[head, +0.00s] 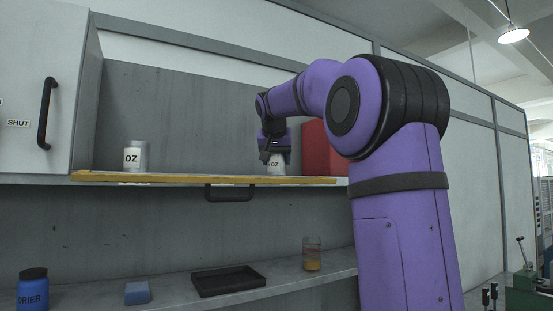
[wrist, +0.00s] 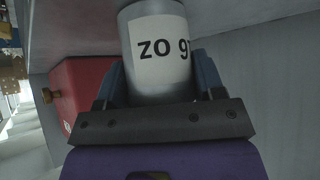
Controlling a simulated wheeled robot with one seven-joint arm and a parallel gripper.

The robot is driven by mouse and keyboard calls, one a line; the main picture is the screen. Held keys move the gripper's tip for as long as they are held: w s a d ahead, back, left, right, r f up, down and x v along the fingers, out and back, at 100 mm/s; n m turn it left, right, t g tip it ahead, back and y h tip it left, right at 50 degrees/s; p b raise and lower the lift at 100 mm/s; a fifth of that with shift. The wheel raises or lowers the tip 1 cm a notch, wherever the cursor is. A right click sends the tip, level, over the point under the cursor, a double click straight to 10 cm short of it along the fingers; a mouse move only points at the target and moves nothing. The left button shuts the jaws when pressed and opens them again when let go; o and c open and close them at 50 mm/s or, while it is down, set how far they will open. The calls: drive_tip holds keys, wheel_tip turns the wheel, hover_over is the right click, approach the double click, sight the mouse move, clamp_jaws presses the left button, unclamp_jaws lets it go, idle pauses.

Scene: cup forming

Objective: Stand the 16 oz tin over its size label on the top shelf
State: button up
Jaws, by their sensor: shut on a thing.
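My gripper (head: 274,150) is shut on a grey metal tin with a white label, over the right part of the top shelf (head: 200,178). In the wrist view the tin (wrist: 158,88) sits between the two fingers, its label upside down, reading as 16 OZ with the first digit cut off. In the head view the tin (head: 277,168) shows just under the gripper, near the shelf's front edge; I cannot tell whether it touches the shelf. The size labels on the shelf edge are too small to read.
Another tin (head: 135,156) marked OZ stands at the shelf's left. A red box (head: 316,150) is close to the right of my gripper. The shelf between the tins is clear. Below are a black tray (head: 228,281), blue block (head: 137,293), jar (head: 312,255) and blue bottle (head: 33,288).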

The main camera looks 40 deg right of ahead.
drive_tip(key=o, duration=1.1)
drive_tip(key=shift+s+a+r, duration=0.1)
drive_tip(key=shift+a+r, duration=0.1)
drive_tip(key=shift+r, duration=0.1)
drive_tip(key=v, duration=1.1)
drive_tip(key=shift+s+a+r, duration=0.1)
drive_tip(key=shift+a, duration=0.05)
